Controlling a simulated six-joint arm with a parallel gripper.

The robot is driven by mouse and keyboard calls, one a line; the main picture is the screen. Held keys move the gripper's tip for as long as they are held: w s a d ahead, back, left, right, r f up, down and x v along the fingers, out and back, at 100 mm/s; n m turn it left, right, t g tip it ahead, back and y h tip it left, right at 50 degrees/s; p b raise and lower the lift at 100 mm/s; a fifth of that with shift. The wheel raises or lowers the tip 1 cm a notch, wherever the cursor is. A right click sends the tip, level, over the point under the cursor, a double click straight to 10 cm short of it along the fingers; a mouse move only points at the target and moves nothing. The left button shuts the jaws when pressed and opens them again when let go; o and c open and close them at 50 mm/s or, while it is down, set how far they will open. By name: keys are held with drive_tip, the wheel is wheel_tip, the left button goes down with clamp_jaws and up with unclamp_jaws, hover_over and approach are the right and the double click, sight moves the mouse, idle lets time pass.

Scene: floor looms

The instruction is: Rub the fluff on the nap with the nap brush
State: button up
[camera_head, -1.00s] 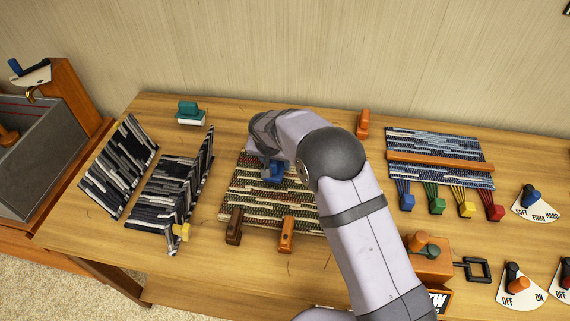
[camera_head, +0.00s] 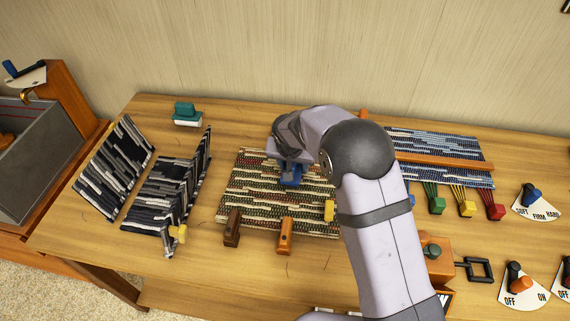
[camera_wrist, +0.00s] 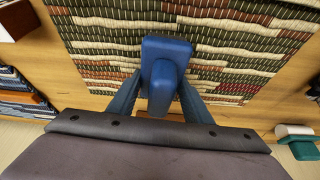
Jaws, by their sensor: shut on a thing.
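My gripper (camera_head: 289,165) is shut on a blue block-shaped tool, taken as the nap brush (camera_head: 291,179). The gripper is over the multicoloured woven mat (camera_head: 255,205), above its middle. In the wrist view my gripper (camera_wrist: 160,92) has a finger on each side of the blue brush (camera_wrist: 166,50), over the striped weave (camera_wrist: 225,55). I cannot tell whether the brush touches the weave. No fluff can be made out clearly. My arm hides the mat's right part.
A teal-and-white block (camera_head: 187,114) stands at the back left. Dark folded weaves (camera_head: 165,195) stand left of the mat. Brown (camera_head: 232,228) and orange (camera_head: 285,236) pegs sit at its front edge, a yellow one (camera_head: 329,211) at its right. A blue weave (camera_head: 445,147) lies at right.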

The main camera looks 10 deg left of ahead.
drive_tip(key=d, duration=0.3)
drive_tip(key=shift+d, duration=0.2)
wheel_tip(320, 180, up, 8)
drive_tip(key=p, duration=0.4)
drive_tip(key=shift+r+p, duration=0.15)
drive_tip(key=shift+p, duration=0.25)
drive_tip(key=shift+a, duration=0.1)
